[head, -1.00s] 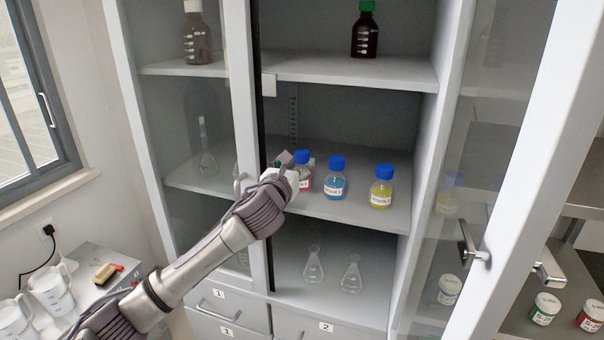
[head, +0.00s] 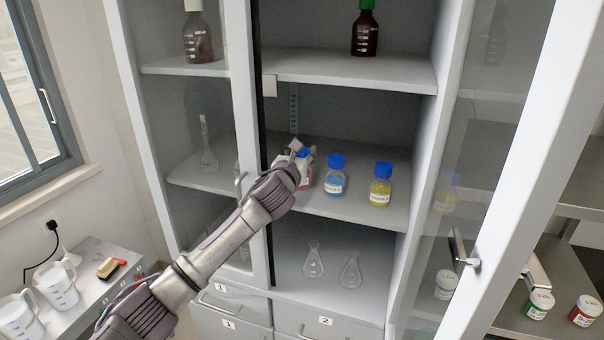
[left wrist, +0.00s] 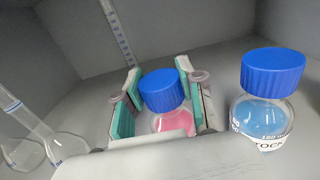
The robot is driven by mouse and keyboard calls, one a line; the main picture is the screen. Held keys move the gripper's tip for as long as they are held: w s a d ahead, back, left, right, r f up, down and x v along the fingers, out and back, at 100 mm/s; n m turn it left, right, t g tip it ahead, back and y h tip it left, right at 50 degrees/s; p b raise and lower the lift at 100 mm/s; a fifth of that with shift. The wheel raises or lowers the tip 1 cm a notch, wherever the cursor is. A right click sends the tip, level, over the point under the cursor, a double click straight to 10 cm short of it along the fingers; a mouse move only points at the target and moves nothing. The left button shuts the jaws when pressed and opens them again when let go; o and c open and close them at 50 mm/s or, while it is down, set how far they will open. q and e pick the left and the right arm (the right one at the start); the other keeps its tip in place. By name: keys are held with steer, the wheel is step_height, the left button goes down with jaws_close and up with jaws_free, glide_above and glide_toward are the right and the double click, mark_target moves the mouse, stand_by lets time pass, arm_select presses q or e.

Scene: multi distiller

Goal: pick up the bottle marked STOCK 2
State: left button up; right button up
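A bottle with pink liquid (head: 307,179) and a blue cap stands on the middle cabinet shelf, partly hidden by my left gripper (head: 295,156). In the left wrist view the pink bottle (left wrist: 165,93) stands between the teal-padded fingers of my left gripper (left wrist: 164,98). The fingers are open, with a gap beside the cap. A blue-liquid bottle (head: 335,181) stands just to the right; its label in the left wrist view (left wrist: 267,118) reads "STOCK", the number unclear. A yellow-liquid bottle (head: 380,190) stands farther right. The pink bottle's label is hidden. My right gripper is not in view.
The cabinet's middle shelf (head: 345,208) has free room in front. Glass flasks (left wrist: 62,143) stand left of the gripper. A dark bottle (head: 364,32) is on the shelf above, and two flasks (head: 313,264) are below. The right cabinet door (head: 545,150) is open.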

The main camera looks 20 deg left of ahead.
arm_select(q)
jaws_close()
steer(key=shift+r, duration=0.2)
